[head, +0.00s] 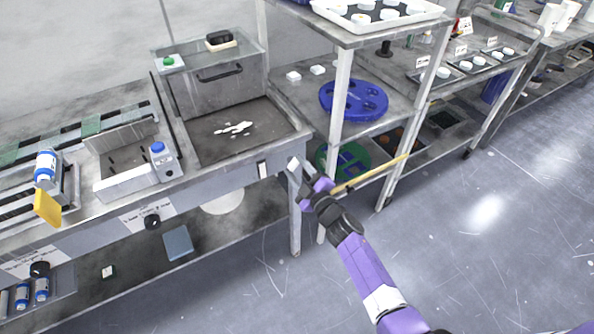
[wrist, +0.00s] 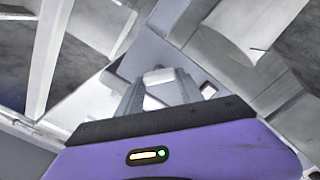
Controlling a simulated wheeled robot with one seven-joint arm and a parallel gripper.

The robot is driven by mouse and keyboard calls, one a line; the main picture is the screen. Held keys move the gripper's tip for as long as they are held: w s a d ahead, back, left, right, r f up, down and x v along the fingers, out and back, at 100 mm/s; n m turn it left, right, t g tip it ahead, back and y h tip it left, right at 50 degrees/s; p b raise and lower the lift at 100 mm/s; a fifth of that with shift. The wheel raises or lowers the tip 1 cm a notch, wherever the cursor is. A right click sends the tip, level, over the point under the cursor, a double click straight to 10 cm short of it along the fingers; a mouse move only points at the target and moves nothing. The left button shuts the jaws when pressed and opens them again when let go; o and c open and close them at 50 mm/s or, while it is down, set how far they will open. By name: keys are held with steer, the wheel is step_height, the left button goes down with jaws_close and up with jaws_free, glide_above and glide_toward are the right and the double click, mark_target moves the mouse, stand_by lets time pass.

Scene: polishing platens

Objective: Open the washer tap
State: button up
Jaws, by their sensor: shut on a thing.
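My gripper (head: 300,176), purple with grey fingers, is at the front right corner of the wash basin bench. Its fingers point up and left. In the wrist view the two grey fingers (wrist: 158,92) stand on either side of a small pale piece (wrist: 158,76), and they are shut on it. This piece seems to be the washer tap's handle, but its shape is mostly hidden by the fingers. The basin (head: 270,124) has a dark floor with a white splash-like patch. I cannot tell how far the tap is turned.
A metal rack (head: 341,95) stands just right of my gripper, with a blue disc (head: 353,99) and a green disc (head: 330,160) on its shelves. A yellow bar (head: 372,174) runs beside my wrist. The floor (head: 490,250) at right is clear.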

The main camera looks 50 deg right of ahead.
steer(key=n+b, duration=0.1)
steer(key=n, duration=0.2)
steer(key=n+b, duration=0.1)
steer(key=n, duration=0.2)
steer(key=shift+a+f+n, duration=0.1)
steer(key=shift+f+n, duration=0.1)
steer(key=shift+n, duration=0.2)
stand_by(0.4)
steer(key=o, duration=1.4)
steer(key=shift+v, duration=3.95)
steer(key=shift+r, duration=0.1)
